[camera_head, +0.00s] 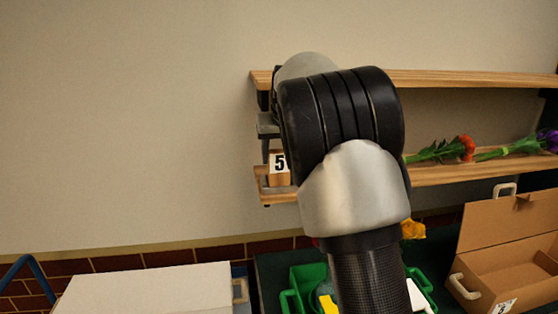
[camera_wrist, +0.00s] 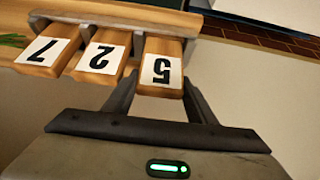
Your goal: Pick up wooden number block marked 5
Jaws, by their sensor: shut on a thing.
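The wooden block marked 5 (camera_head: 279,168) is at the left end of the lower shelf in the head view. In the wrist view the same block (camera_wrist: 161,72) shows its white label upside down, between the two fingers of my gripper (camera_wrist: 163,85). My gripper is shut on it, one finger along each side. In the head view my gripper (camera_head: 268,140) is mostly hidden behind my arm, just above the block. Whether the block touches the shelf is not clear.
The block marked 2 (camera_wrist: 102,58) stands close beside the left finger, with the block marked 7 (camera_wrist: 42,50) further left. Flowers (camera_head: 460,148) lie on the lower shelf (camera_head: 460,172). An upper shelf (camera_head: 460,79) runs above. A cardboard box (camera_head: 510,255) and green container (camera_head: 305,280) are below.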

